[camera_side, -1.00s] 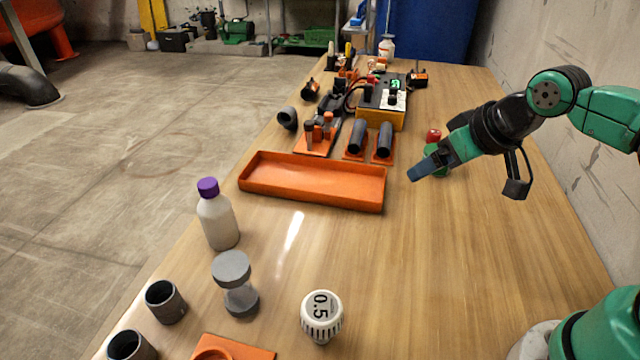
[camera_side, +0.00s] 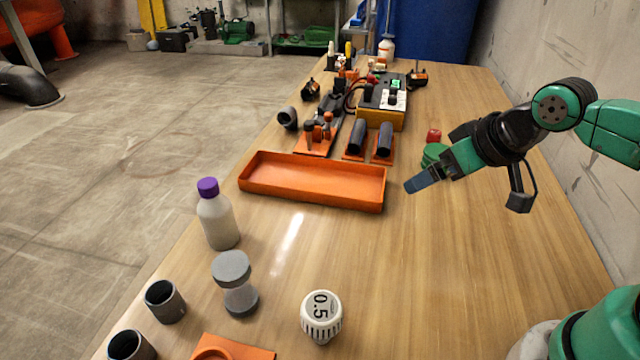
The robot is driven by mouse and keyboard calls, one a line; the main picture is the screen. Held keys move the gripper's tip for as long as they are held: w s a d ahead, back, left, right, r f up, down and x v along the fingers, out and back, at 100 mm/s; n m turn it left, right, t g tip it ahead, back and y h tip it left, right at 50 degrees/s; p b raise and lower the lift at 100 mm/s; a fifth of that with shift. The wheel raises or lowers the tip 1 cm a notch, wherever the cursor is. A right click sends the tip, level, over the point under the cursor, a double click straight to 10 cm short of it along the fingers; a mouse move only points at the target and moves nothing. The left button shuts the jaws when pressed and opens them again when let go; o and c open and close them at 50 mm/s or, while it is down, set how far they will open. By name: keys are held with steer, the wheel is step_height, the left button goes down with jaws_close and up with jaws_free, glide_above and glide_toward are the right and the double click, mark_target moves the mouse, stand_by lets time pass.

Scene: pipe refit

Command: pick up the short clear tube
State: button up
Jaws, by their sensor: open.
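I cannot clearly pick out the short clear tube. A pale bright streak (camera_side: 289,233) lies on the wood in front of the orange tray; I cannot tell whether it is a clear tube or glare. My gripper (camera_side: 421,181) is at the right, just right of the tray's end and above the table, with its blue fingers pointing down and left. It is open, and nothing shows between the fingers, though the gap is hard to see from this side.
The long orange tray (camera_side: 312,196) is empty. In front stand a purple-capped bottle (camera_side: 218,224), a grey-lidded clear jar (camera_side: 240,299), a white 0.5 knob (camera_side: 321,325) and dark pipe pieces (camera_side: 172,307). Black tubes (camera_side: 357,138) on orange bases stand behind.

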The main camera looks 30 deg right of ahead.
steer(key=n+g+y, duration=0.5)
steer(key=n+y, duration=0.8)
steer(key=n, duration=0.3)
glide_toward(219, 274)
steer(key=a+f, duration=0.1)
steer(key=w+a+f, duration=0.1)
steer(key=a+f, duration=0.1)
steer(key=shift+w+a, duration=0.25)
steer(key=shift+w, duration=0.1)
steer(key=shift+a+f, duration=0.25)
steer(key=shift+a, duration=0.3)
steer(key=x, duration=0.5)
steer(key=shift+r, duration=0.15)
steer(key=c, duration=1.4)
